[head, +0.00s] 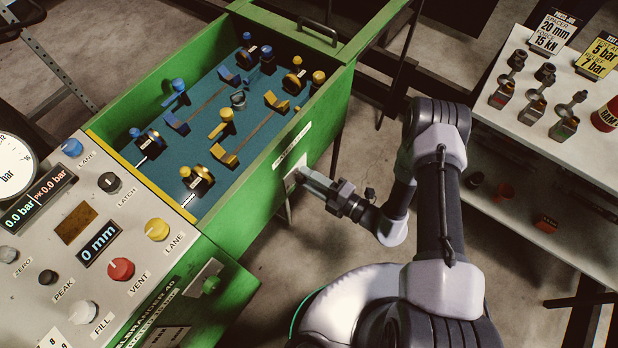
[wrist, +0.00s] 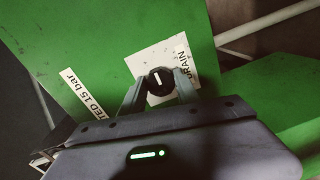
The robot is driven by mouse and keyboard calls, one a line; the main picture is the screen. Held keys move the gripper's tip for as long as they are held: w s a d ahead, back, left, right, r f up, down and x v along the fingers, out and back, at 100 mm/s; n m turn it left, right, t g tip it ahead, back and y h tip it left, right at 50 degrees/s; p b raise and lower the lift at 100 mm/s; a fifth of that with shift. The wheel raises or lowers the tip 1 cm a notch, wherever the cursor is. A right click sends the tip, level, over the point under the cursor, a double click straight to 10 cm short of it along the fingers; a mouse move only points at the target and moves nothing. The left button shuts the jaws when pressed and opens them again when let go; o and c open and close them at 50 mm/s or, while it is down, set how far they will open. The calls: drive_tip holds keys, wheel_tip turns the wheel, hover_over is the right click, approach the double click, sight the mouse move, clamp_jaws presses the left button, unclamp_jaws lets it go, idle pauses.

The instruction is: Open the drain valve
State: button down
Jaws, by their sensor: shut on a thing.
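The drain valve is a round black knob (wrist: 160,81) with a white pointer line, on a white plate marked DRAIN (wrist: 182,68) on the green wall of the machine. In the wrist view the pointer stands nearly upright in the picture. My gripper (wrist: 160,88) is shut on the knob, with one finger on each side. In the head view my gripper (head: 299,174) reaches the outer side wall of the green tank (head: 262,205), and the fingers hide the knob there.
A control panel (head: 88,235) with coloured knobs and displays is at the left. The open tank holds blue and yellow fittings. A white shelf (head: 530,110) with several fittings and sign cards stands at the right.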

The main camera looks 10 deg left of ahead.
drive_tip(key=c, duration=0.9)
unclamp_jaws()
drive_tip(key=p+v, duration=0.4)
drive_tip(key=v, duration=1.3)
drive_tip(key=shift+s+d, duration=0.2)
